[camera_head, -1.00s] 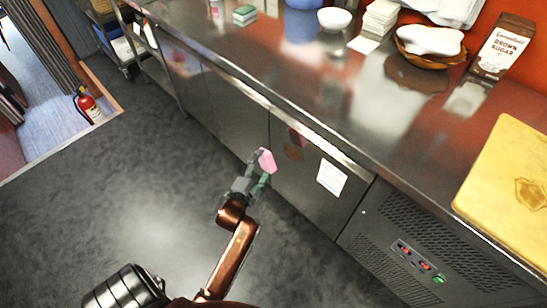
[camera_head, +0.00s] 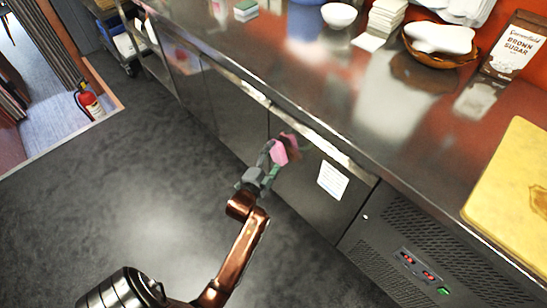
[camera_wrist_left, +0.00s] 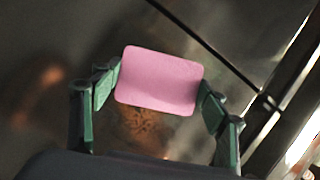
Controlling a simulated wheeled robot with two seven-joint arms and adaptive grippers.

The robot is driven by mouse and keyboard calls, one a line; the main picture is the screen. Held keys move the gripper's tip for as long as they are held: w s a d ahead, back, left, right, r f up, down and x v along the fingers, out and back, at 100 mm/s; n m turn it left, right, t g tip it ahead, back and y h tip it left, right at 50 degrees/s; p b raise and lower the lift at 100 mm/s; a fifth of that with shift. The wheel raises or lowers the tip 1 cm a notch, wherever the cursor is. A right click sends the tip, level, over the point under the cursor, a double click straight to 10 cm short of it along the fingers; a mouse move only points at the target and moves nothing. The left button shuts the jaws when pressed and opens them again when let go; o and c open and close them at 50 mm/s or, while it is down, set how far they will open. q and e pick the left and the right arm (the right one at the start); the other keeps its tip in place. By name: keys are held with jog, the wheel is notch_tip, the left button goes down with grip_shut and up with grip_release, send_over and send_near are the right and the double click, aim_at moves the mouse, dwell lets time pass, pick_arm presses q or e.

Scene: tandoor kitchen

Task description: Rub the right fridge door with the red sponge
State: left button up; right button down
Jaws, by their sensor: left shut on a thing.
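The sponge looks pink in the head view (camera_head: 279,152) and in the left wrist view (camera_wrist_left: 160,80). My left gripper (camera_head: 270,160) is shut on it; the green fingers hold its two ends in the wrist view. The right fridge door (camera_head: 310,195) is the steel front with a white paper label. The sponge is at the upper left part of this door, near the seam with the door to its left. A dark reddish reflection shows in the steel beside the sponge. I cannot tell whether the sponge touches the door. My right gripper is not in view.
The steel counter (camera_head: 330,95) overhangs the doors. On it are a basket (camera_head: 440,58), a brown sugar carton (camera_head: 512,45) and a yellow cutting board (camera_head: 515,190). A vented panel (camera_head: 430,255) is right of the door. The dark floor is clear; a fire extinguisher (camera_head: 90,104) stands far left.

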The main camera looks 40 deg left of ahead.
pick_arm(q)
jog(key=shift+w, duration=0.85)
dwell(0.6)
jog(key=shift+d, duration=0.1)
